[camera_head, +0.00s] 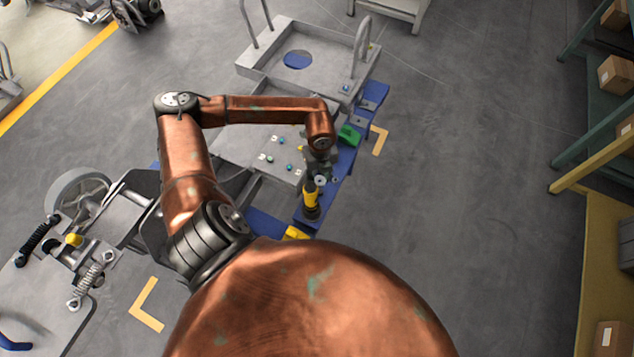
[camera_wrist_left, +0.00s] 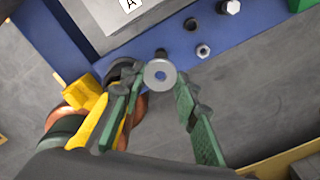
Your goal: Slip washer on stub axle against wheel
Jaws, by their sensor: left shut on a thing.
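A grey wheel (camera_head: 70,192) stands at the left, beside the chassis parts, well away from the gripper. I cannot make out the stub axle clearly. My right gripper is not in view.
A yellow-handled tool (camera_head: 311,194) stands close beside the gripper. On the blue surface lie a hex nut (camera_wrist_left: 203,50), a dark nut (camera_wrist_left: 191,23) and a bolt (camera_wrist_left: 229,7). A green block (camera_head: 348,134) is behind. Shock springs (camera_head: 92,278) lie near the wheel. Floor to the right is clear.

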